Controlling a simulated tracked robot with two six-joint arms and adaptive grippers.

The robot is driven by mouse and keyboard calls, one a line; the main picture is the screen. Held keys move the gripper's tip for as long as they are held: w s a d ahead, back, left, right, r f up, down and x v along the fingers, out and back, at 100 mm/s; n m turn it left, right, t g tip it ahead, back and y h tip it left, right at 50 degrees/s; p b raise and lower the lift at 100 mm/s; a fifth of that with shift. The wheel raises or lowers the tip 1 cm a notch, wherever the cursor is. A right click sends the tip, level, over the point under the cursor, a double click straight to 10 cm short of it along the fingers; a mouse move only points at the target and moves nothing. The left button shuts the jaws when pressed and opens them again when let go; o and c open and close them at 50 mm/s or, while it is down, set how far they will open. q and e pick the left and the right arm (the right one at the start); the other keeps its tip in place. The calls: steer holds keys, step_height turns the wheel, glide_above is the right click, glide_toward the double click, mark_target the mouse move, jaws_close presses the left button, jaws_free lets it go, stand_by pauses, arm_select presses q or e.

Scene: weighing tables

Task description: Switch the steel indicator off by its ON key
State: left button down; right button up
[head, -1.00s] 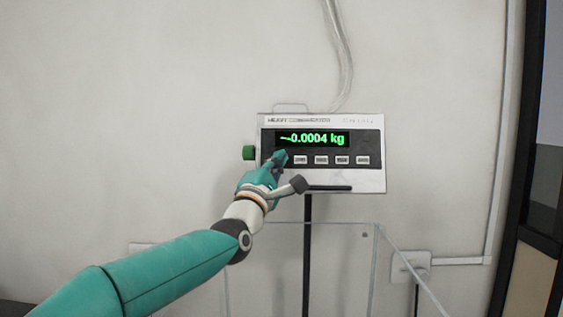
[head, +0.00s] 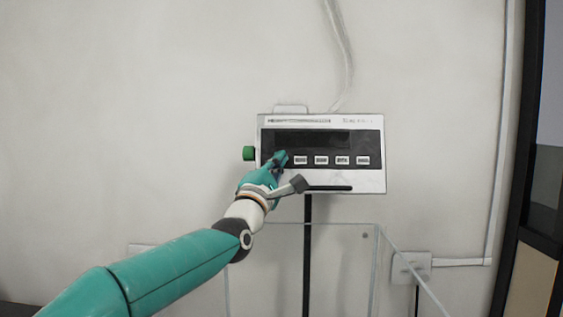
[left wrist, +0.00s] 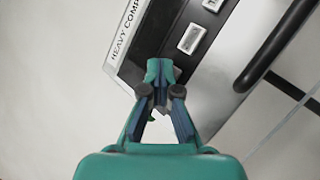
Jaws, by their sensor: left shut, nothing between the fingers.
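The steel indicator (head: 375,184) stands on a dark post in front of the wall in the head view. Its display (head: 312,138) is dark and blank. A row of pale keys runs below the display; the leftmost key spot is hidden behind my left gripper (head: 280,157). My left gripper is shut and empty, its fingertips at the left end of the key row. In the left wrist view the shut fingertips (left wrist: 160,70) are at the dark panel of the indicator (left wrist: 155,30), next to a pale key (left wrist: 191,39). Whether they touch it I cannot tell. My right gripper is not in view.
A green knob (head: 249,153) sticks out at the indicator's left side. A dark bar (head: 328,188) runs along its lower front. A clear-walled box (head: 376,270) stands below. A wall socket (head: 411,266) is at the lower right. The wall left of the indicator is bare.

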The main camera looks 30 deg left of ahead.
arm_select(q)
steer(key=shift+s+d, duration=0.1)
steer(key=shift+s+d+b, duration=0.2)
steer(key=shift+s+b, duration=0.1)
steer(key=shift+b, duration=0.1)
steer(key=shift+s+d+r, duration=0.1)
steer(key=shift+s+r, duration=0.05)
steer(key=shift+s, duration=0.1)
steer(key=shift+s+d+r+b, duration=0.15)
steer(key=shift+s+d+r, duration=0.2)
steer(key=shift+s, duration=0.35)
steer(key=shift+s+d+r+b, duration=0.1)
steer(key=shift+s+d+b, duration=0.05)
steer(key=shift+s+d, duration=0.45)
steer(key=shift+s+d+r+b, duration=0.15)
steer(key=shift+s+d+r, duration=0.15)
steer(key=shift+s, duration=0.45)
